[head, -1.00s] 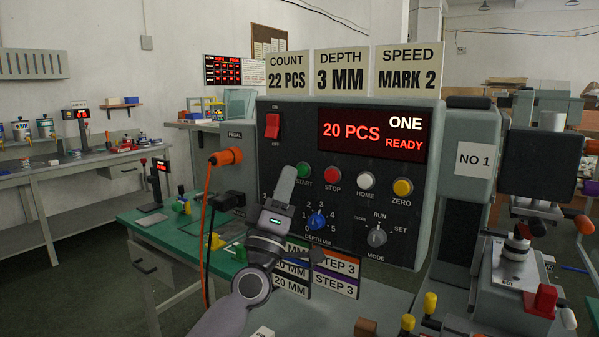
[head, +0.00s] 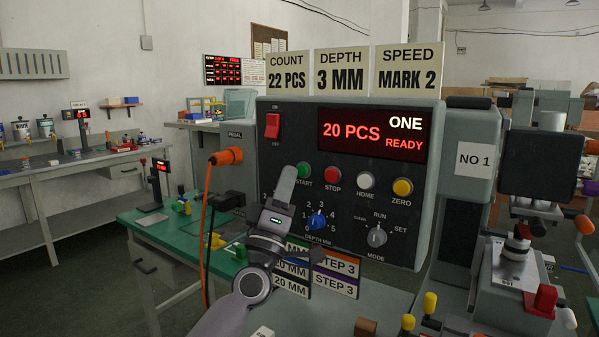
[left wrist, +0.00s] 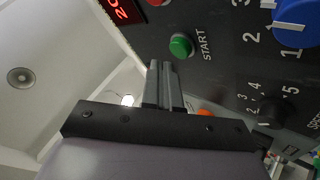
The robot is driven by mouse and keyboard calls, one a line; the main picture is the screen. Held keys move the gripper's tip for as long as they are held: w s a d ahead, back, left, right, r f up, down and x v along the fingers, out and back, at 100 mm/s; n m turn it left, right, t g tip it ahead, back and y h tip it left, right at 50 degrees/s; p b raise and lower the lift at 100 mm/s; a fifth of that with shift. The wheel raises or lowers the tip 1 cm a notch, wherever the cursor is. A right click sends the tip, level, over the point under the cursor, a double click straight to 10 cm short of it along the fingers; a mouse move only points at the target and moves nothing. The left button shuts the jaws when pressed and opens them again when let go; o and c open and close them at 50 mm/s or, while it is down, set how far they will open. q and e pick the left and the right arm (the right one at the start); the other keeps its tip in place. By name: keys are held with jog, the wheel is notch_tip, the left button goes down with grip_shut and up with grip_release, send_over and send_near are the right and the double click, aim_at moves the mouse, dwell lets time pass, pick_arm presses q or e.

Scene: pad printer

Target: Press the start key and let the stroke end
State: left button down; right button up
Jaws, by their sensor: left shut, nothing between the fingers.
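The green start key (head: 304,170) is on the dark control panel (head: 285,135). It also shows in the left wrist view (left wrist: 181,45), just beyond the fingertips. My left gripper (head: 288,172) is shut and empty. Its tips are beside the start key's left edge in the head view; I cannot tell whether they touch it. In the left wrist view the shut fingers (left wrist: 161,66) point toward the panel, a little to the left of and below the key. The display (head: 372,136) reads 20 PCS, ONE, READY. My right gripper is not in view.
Red stop (head: 333,174), white home (head: 366,180) and yellow zero (head: 402,187) keys sit right of start. A blue depth knob (head: 317,221) and a mode knob (head: 376,237) are below. An orange plug and cable (head: 227,156) hang at the panel's left.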

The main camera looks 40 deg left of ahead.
pick_arm(q)
jog(key=shift+w, duration=0.4)
